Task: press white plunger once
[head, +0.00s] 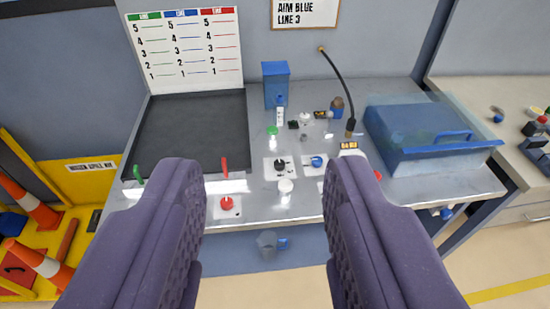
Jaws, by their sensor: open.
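A small white plunger (285,186) with a round top stands near the front edge of the metal bench, a little right of the picture's middle. A black knob (280,164) on a white plate sits just behind it. A blue knob (317,161) is behind it to the right, and a red knob (227,203) is to the left. My gripper (267,172) is open and empty, its two purple fingers large in the foreground. The white plunger shows in the gap between the fingers and looks clear of both. The right finger hides part of the bench beside it.
A black tray (190,125) lies at the left under a scale board (185,48). A blue box (276,85) and a dark bent hose (342,85) stand behind. A blue lidded case (425,138) is at the right.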

